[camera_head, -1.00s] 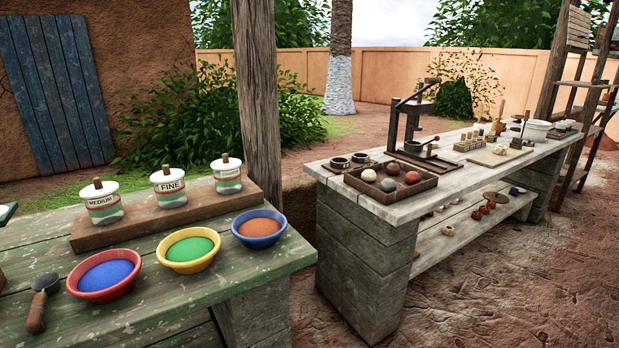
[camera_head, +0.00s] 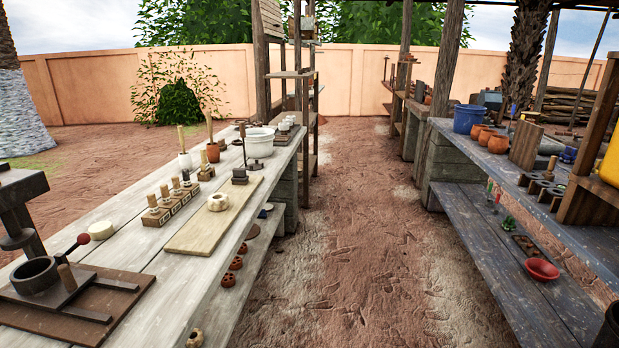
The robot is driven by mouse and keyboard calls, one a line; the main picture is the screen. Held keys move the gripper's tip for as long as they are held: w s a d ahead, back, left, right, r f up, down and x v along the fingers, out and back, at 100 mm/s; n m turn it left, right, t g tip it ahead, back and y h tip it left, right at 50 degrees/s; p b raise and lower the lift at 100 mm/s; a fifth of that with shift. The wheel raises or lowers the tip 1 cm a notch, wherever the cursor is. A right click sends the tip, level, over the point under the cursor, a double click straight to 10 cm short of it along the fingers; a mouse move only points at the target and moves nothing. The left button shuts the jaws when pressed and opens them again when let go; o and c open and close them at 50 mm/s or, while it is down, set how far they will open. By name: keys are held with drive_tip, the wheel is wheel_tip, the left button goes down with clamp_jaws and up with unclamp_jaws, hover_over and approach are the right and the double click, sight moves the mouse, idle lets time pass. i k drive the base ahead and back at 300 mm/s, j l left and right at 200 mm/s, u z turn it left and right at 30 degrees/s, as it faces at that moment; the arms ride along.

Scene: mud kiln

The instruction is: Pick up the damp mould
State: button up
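I cannot tell for certain which thing is the damp mould. A lumpy cream piece with a hollow top (camera_head: 217,201) sits on a pale wooden board (camera_head: 190,240) on the left bench. A dark round cup (camera_head: 35,275) stands on the base of a press at the bench's near left end. A small pale round block (camera_head: 101,230) lies between the press and a row of wooden stamps (camera_head: 172,203). My gripper is not in view.
The left bench (camera_head: 150,285) also holds a white basin (camera_head: 260,142) farther back. A dark bench (camera_head: 535,190) on the right bears a blue bucket (camera_head: 467,118) and orange pots (camera_head: 498,143). A clear dirt aisle (camera_head: 350,250) runs between the benches.

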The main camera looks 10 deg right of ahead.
sight(217, 202)
drive_tip(key=i+z, duration=0.35)
drive_tip(key=i, duration=1.55)
drive_tip(key=i+u, duration=0.2)
drive_tip(key=u, duration=0.25)
drive_tip(key=i+l+u, duration=0.15)
drive_tip(key=u, duration=0.35)
drive_tip(key=i+l+u, duration=0.2)
drive_tip(key=u, duration=1.15)
drive_tip(key=z, duration=0.2)
